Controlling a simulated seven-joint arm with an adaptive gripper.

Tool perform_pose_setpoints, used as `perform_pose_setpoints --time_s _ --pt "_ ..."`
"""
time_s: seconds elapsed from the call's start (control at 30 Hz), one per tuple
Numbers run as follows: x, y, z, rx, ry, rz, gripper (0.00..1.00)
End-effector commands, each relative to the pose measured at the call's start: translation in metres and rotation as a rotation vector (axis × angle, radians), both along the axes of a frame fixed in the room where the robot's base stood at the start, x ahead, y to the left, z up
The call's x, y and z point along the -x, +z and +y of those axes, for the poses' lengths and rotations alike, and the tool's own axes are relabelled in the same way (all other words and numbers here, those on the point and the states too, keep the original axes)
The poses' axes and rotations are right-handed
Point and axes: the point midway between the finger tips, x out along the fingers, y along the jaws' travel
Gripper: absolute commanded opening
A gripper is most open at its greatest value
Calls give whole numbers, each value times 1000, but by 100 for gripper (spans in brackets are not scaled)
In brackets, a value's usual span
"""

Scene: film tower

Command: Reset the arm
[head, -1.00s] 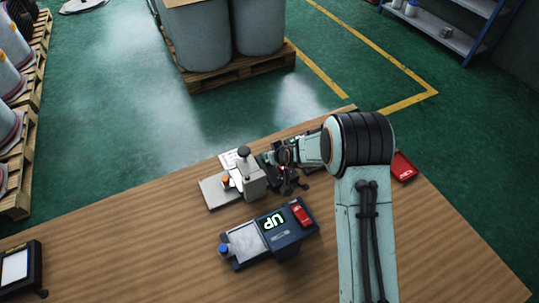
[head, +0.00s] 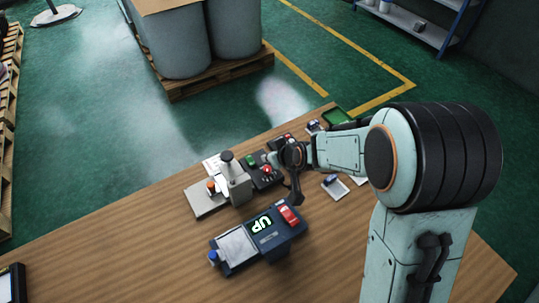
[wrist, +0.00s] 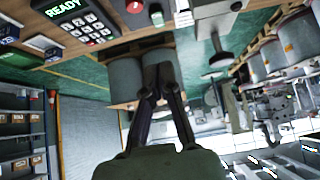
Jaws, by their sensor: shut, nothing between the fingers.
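My arm reaches in from the right in the head view and bends over the wooden table (head: 130,232). My gripper (head: 297,198) hangs above the table, right of the grey lever press (head: 232,186) and beyond the dark blue device with the lit UP display (head: 258,238). In the wrist view the two dark fingers of my gripper (wrist: 158,74) are together, with nothing between them. Whether the gripper touches anything on the table cannot be told from the head view.
A control box with red and green buttons (head: 264,174) stands close beside my gripper. A keypad with a READY display (wrist: 84,16) shows in the wrist view. A green tray (head: 337,117) lies at the far edge. Grey drums (head: 175,38) stand on a pallet. The table's left is mostly bare.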

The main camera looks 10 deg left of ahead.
Motion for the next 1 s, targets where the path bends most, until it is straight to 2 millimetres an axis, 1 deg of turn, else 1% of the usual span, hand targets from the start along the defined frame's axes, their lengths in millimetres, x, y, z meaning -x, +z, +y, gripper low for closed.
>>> perform_pose_setpoints --time_s 0.1,0.6,0.67,0.73,0.77,0.8,0.87,0.9,0.97,1.0 --pt "2 3 -2 0 -1 -1 0" --pt "2 2 -3 -1 -2 0 0" --pt "-2 7 -7 -4 -12 -11 0" --pt "-9 25 -12 -13 -30 -53 0" --pt "-13 38 -17 -19 -41 -81 0" --pt "-18 60 -25 -28 -61 -128 0" --pt "-20 97 -41 -36 -98 -204 0" --pt "-15 118 -55 -29 -121 -237 0" --pt "1 142 -78 -5 -163 -248 0" --pt "17 152 -94 13 -198 -230 0"
